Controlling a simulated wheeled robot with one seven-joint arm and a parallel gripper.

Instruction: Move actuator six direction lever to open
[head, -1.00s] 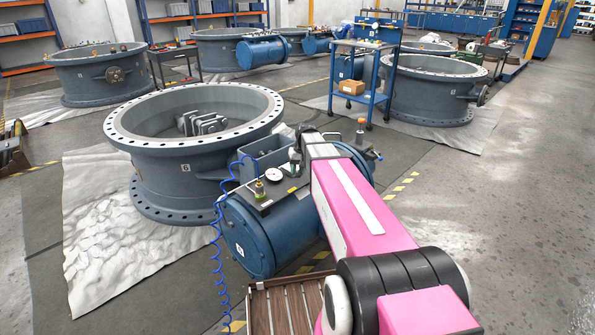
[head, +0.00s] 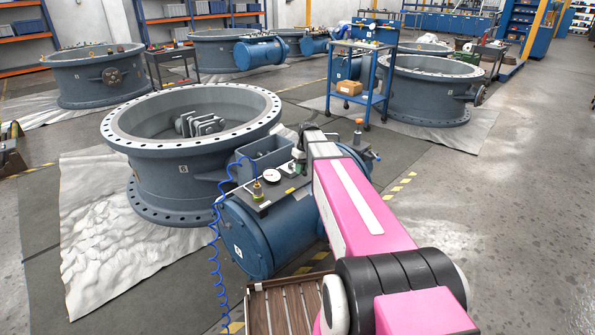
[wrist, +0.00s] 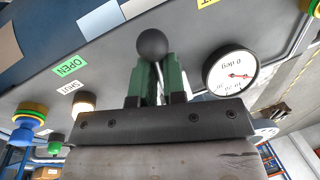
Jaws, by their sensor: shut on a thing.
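The direction lever has a black ball knob (wrist: 152,44), which stands just past my gripper (wrist: 157,72) in the wrist view. The two green fingers are shut on the lever's thin rod below the knob. A green OPEN label (wrist: 70,66) and a white SHUT label (wrist: 72,87) are on the dark panel (wrist: 110,52) to the left. In the head view, my gripper (head: 299,157) is at the top plate of the blue actuator (head: 268,235). The lever is hidden there behind my gripper and arm. I cannot read a six on the actuator.
A dial marked in degrees (wrist: 230,72) is close right of my gripper. The large grey valve ring (head: 160,185) stands to the left. Open floor lies right.

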